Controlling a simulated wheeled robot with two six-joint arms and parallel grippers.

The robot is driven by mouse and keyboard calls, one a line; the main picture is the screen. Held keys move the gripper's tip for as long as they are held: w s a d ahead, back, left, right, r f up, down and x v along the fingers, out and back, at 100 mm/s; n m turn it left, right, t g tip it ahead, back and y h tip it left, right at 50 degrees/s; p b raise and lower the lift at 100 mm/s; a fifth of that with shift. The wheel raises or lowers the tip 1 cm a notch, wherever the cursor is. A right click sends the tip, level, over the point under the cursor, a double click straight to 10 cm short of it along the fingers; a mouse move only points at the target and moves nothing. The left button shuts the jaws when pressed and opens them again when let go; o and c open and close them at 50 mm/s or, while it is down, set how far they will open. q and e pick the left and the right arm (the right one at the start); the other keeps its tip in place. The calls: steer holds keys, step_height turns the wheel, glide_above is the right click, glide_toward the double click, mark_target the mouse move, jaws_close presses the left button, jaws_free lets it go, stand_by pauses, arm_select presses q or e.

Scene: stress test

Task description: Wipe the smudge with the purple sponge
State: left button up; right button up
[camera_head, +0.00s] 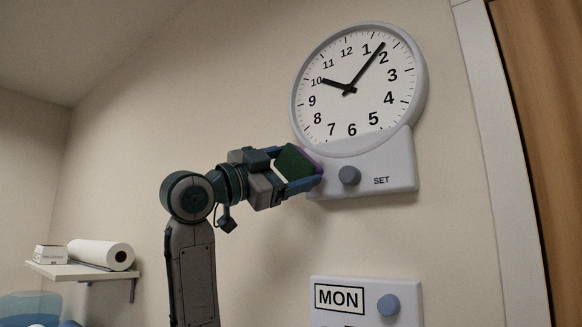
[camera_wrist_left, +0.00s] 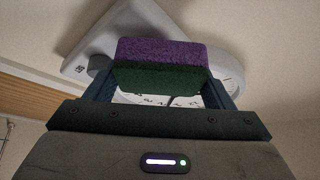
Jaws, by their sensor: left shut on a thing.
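The sponge has a purple side and a dark green side. In the head view the sponge (camera_head: 294,163) is in my left gripper (camera_head: 303,172), at the lower left of the wall clock, in front of its base plate. In the left wrist view the sponge (camera_wrist_left: 160,64) sits between the two fingers of my left gripper (camera_wrist_left: 158,85), purple side toward the clock. My left gripper is shut on it. I cannot tell whether the sponge touches the plate. No smudge can be made out; the sponge and gripper hide part of the plate. My right gripper is in neither view.
The wall clock (camera_head: 341,112) has a base plate (camera_head: 398,160) with a round knob (camera_head: 349,175) marked SET, close right of my gripper. A MON panel (camera_head: 350,314) with a knob is below. A shelf (camera_head: 62,271) holds a paper roll (camera_head: 99,254) and a box at left.

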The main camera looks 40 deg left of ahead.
arm_select(q)
steer(key=shift+w, duration=0.35)
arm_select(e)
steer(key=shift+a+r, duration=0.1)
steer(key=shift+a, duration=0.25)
arm_select(q)
steer(key=shift+w+a+p, duration=0.1)
steer(key=shift+w+p, duration=0.25)
steer(key=shift+w, duration=0.3)
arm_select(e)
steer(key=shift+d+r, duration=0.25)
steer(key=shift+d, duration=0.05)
